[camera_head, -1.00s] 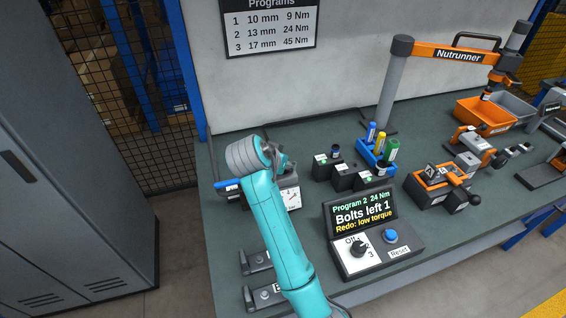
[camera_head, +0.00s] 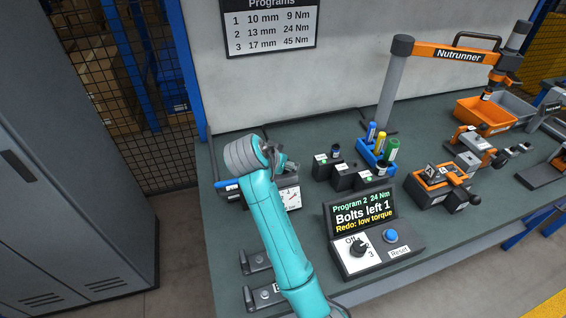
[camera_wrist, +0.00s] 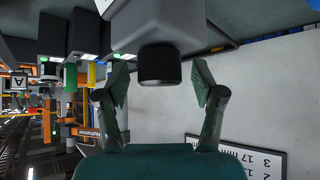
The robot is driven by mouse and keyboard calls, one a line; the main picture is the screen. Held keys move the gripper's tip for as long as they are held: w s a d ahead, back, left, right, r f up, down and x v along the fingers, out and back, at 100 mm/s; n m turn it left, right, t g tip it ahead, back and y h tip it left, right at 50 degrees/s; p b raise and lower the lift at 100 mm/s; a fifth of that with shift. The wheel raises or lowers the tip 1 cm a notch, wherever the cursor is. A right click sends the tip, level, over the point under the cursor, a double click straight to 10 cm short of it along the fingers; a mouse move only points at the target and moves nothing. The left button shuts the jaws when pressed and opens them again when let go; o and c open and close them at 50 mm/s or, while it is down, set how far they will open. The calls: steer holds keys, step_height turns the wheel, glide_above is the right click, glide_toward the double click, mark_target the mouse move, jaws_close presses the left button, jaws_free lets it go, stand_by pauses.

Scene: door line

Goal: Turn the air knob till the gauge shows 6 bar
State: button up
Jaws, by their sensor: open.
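The air knob (camera_wrist: 159,65) is a black ribbed cylinder on a grey housing (camera_wrist: 160,24) in the wrist view. My gripper (camera_wrist: 160,82) is open, with one finger on each side of the knob and a visible gap to it on both sides. In the head view the knob is hidden behind my arm and gripper (camera_head: 284,166). The gauge (camera_head: 290,198) is a white dial on the bench, partly covered by my arm. Its needle reading is too small to tell.
A nutrunner control box (camera_head: 372,238) reads "Bolts left 1". Black holders (camera_head: 343,176) and a blue rack (camera_head: 375,152) with coloured sockets stand right of the gauge. Dark brackets (camera_head: 255,262) lie at the front left. A grey cabinet (camera_head: 70,190) stands at the left.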

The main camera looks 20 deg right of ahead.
steer(key=v, duration=1.1)
steer(key=shift+s+r, duration=0.2)
steer(key=shift+r, duration=0.05)
steer(key=shift+a, duration=0.15)
